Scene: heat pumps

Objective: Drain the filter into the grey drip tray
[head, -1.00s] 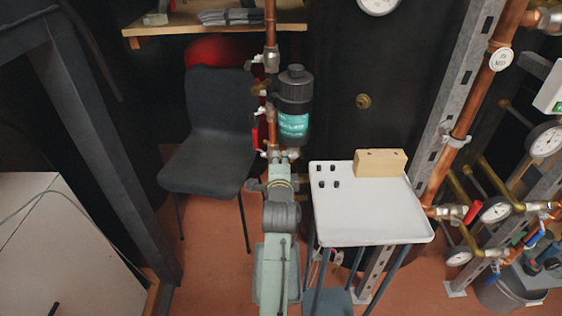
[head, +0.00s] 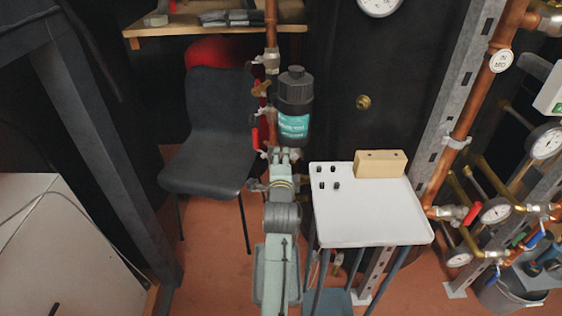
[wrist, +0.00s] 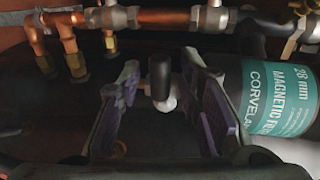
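The magnetic filter (head: 295,105) is a black canister with a teal label, upright beside the copper pipe. It also shows at the right of the wrist view (wrist: 280,95), label sideways. My gripper (head: 284,155) is just below the filter in the head view. In the wrist view my gripper (wrist: 163,85) is open, its two purple-grey fingers apart on either side of a small valve with a black knob (wrist: 160,70) and a silver body. I cannot tell whether either finger touches it. I cannot make out a grey drip tray for certain.
A white-topped stand (head: 370,220) with a wooden block (head: 380,164) and several small black pieces is right of my arm. A dark chair (head: 212,130) is to the left. Copper pipes and gauges fill the right side. Red-handled valves (head: 256,137) line the pipe by the filter.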

